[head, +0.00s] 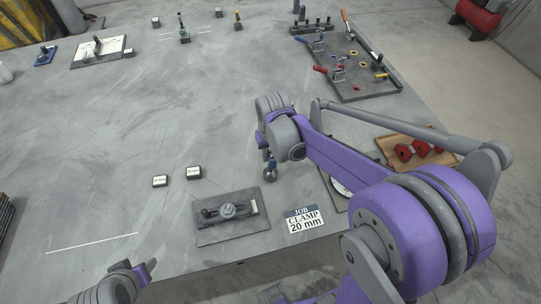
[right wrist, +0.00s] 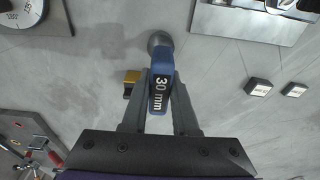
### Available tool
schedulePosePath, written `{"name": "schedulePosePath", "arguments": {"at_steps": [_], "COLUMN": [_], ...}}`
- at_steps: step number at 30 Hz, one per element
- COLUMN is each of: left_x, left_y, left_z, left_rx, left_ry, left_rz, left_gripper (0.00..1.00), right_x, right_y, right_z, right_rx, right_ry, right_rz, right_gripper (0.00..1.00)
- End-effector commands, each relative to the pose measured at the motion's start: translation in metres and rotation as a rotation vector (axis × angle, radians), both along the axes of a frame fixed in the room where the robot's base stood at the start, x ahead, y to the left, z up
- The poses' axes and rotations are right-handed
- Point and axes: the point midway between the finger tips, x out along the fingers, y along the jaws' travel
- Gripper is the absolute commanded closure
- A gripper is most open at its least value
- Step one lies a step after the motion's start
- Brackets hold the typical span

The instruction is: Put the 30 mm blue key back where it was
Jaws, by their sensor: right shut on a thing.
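My right gripper (head: 268,156) is shut on the blue key (right wrist: 161,92), whose dark label reads "30 mm". In the right wrist view the key lies between the two fingers, with a round grey end (right wrist: 160,41) past the fingertips. In the head view only a grey rounded end (head: 270,174) shows below the gripper, above or on the bare table; I cannot tell if it touches. The tool board (head: 365,94) at the back right carries red, blue and yellow-marked pieces. My left gripper (head: 147,271) is partly in view at the lower left; its jaw opening is unclear.
A clamp plate (head: 233,234) and a card reading "JOB CLAMP 20 mm" (head: 304,219) lie near the front edge. Two small label blocks (head: 160,181) (head: 194,172) stand left of my right gripper. A wooden tray (head: 392,147) holds red pieces. The table's left middle is clear.

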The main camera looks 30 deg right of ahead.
Motion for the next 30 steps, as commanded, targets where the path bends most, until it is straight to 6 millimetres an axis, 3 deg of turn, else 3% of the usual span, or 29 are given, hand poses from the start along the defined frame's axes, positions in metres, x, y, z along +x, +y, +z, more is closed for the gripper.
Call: {"name": "schedulePosePath", "arguments": {"at_steps": [14, 15, 19, 30], "left_x": [-0.0018, -0.0015, -0.0014, 0.0006], "left_y": [0.0, 0.0, 0.0, 0.0], "left_z": [-0.0051, -0.0041, -0.0036, 0.0015], "left_rx": [0.0, 0.0, 0.0, 0.0], "left_ry": [0.003, 0.003, 0.003, -0.001], "left_rz": [0.0, 0.0, 0.0, 0.0], "left_gripper": [0.45, 0.45, 0.45, 0.45], "right_x": [-0.0005, -0.0002, -0.0001, 0.0002], "right_y": [0.0, 0.0, 0.0, 0.0001], "right_z": [-0.0112, -0.0103, -0.0098, -0.0033], "right_rx": [0.0, 0.0, 0.0, 0.0], "right_ry": [0.001, 0.0, 0.0, -0.001], "right_rz": [0.0, 0.0, 0.0, 0.0], "right_gripper": [1.0, 0.65, 0.43, 0.43]}}
